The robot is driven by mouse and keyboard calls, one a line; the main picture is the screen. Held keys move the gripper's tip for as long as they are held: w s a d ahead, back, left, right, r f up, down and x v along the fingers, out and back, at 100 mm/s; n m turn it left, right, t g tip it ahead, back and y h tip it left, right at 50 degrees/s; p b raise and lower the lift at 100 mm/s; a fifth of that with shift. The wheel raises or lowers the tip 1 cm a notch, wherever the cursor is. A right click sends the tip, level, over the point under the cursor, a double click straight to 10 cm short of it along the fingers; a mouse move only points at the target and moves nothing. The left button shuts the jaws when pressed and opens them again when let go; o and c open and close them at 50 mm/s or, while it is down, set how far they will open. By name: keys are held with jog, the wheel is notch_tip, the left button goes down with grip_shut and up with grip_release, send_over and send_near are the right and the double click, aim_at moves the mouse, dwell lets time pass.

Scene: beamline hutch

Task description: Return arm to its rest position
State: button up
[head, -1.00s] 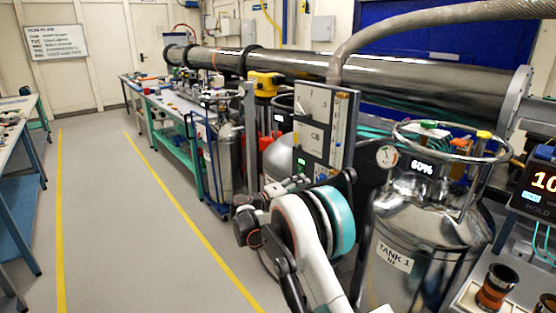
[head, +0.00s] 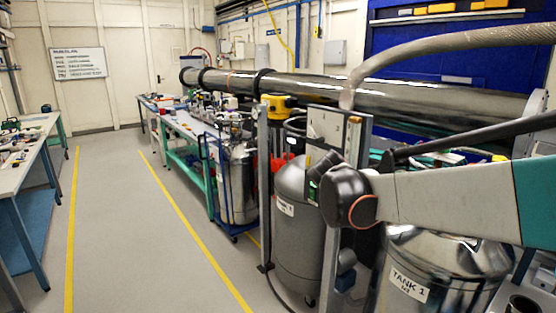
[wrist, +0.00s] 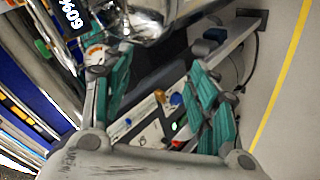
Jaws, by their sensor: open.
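My arm (head: 450,205) reaches in from the right edge of the head view and crosses in front of the tanks. Its dark joint (head: 348,195) is near the middle of that view, by the panel post. My gripper (wrist: 160,75) shows in the wrist view with its two teal-padded fingers spread apart and nothing between them. In the head view I cannot make out the fingers clearly. The steel TANK 1 (head: 440,262) stands below my arm, and the arm hides its upper part.
A grey cylinder (head: 300,225) stands left of my joint. A long steel pipe (head: 300,90) and a ribbed hose (head: 430,40) run above. A workbench (head: 40,135) stands at the left. The floor aisle (head: 110,230) between the yellow lines is clear.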

jog(key=s+a+f+m+y, duration=0.1)
jog(key=s+f+y, duration=0.2)
jog(key=s, duration=1.2)
jog(key=s+a+f+m+y, duration=0.1)
jog(key=s+a+f+y, duration=0.1)
jog(key=s, duration=1.4)
jog(key=shift+a+f+m+y, duration=0.15)
jog(key=shift+f+m+y, duration=0.15)
jog(key=shift+f+y, duration=0.55)
